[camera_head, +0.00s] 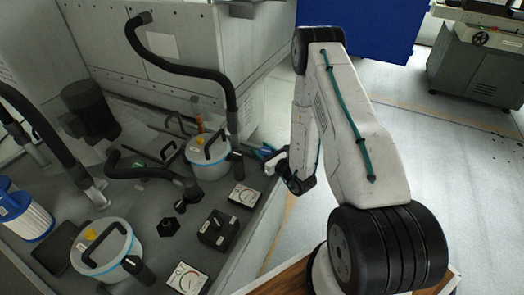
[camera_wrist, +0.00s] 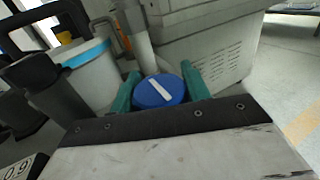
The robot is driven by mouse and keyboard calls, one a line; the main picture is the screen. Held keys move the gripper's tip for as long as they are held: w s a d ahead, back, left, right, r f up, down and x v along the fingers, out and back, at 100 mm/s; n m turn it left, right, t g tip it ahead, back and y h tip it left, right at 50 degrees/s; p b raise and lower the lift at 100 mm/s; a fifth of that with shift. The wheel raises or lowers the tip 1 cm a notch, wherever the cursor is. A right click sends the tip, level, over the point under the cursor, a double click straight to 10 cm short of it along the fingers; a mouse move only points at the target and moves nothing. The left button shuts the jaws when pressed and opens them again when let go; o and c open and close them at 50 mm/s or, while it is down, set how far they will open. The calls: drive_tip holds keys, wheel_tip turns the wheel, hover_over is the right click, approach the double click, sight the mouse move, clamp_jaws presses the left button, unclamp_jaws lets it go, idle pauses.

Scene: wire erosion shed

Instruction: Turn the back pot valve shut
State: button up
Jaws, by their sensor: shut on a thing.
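The back pot (camera_head: 208,160) is a white pot with a pale blue band and a black lid handle, and it stands near the tray's right edge. It also shows in the wrist view (camera_wrist: 97,78). Its valve is a round blue knob (camera_wrist: 160,93) with a white bar lying slantwise across its face. My gripper (camera_wrist: 159,88) has its two teal fingers on either side of the knob and is shut on it. In the head view my gripper (camera_head: 271,155) is small beside the pot's right side, and the knob is mostly hidden there.
A front pot (camera_head: 105,255) stands at lower left. Dial plates (camera_head: 244,195), a black box (camera_head: 218,230) and black hoses (camera_head: 185,70) lie around the pots. A large grey machine cabinet (camera_head: 170,45) rises behind. Open floor (camera_head: 385,90) lies to the right.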

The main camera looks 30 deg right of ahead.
drive_tip(key=shift+d+m+h, duration=0.1)
drive_tip(key=shift+m+h, duration=0.3)
drive_tip(key=shift+h, duration=0.3)
drive_tip(key=o, duration=1)
drive_tip(key=s, duration=0.7)
drive_tip(key=shift+s+d, duration=0.4)
